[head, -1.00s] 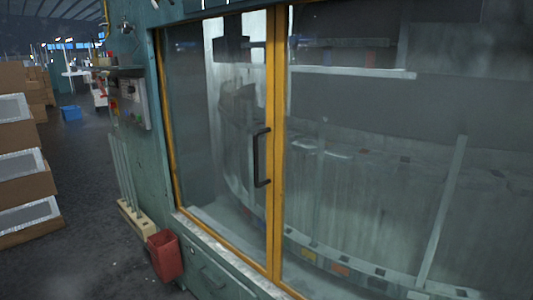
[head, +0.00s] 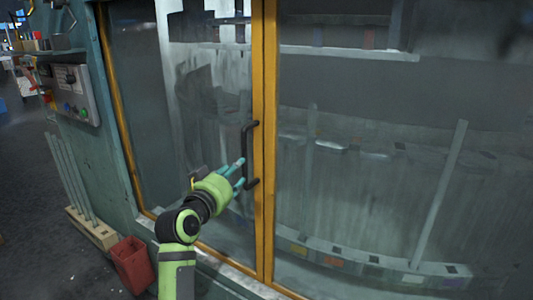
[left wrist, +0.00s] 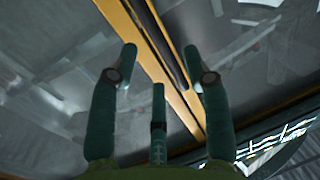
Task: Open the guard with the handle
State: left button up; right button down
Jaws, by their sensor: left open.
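The guard (head: 258,80) is a pair of large glazed panels in yellow frames on a green machine. A black bar handle (head: 248,138) stands upright on the left panel's yellow edge. My left gripper (head: 240,171) is open at the lower half of the handle, with its teal fingers pointing at it. The guard looks closed. My right gripper is out of view.
A control box (head: 75,95) with buttons is on the machine's left side. Below it, several rods stand in a pale block (head: 93,229) beside a red bin (head: 133,264). Open floor (head: 30,190) lies to the left.

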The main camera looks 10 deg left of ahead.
aim_at(246, 157)
pick_arm(q)
jog(key=w, duration=0.1)
jog(key=w+d+r+p, duration=0.1)
jog(key=w, duration=0.1)
jog(key=w+p, duration=0.1)
jog(key=w, duration=0.1)
jog(key=shift+w+d+r, duration=0.1)
jog(key=shift+d+r, duration=0.1)
jog(key=shift+w+f+p, duration=0.15)
jog(key=shift+w+p, duration=0.2)
jog(key=shift+w, duration=0.4)
jog(key=shift+d, duration=0.1)
grip_shut()
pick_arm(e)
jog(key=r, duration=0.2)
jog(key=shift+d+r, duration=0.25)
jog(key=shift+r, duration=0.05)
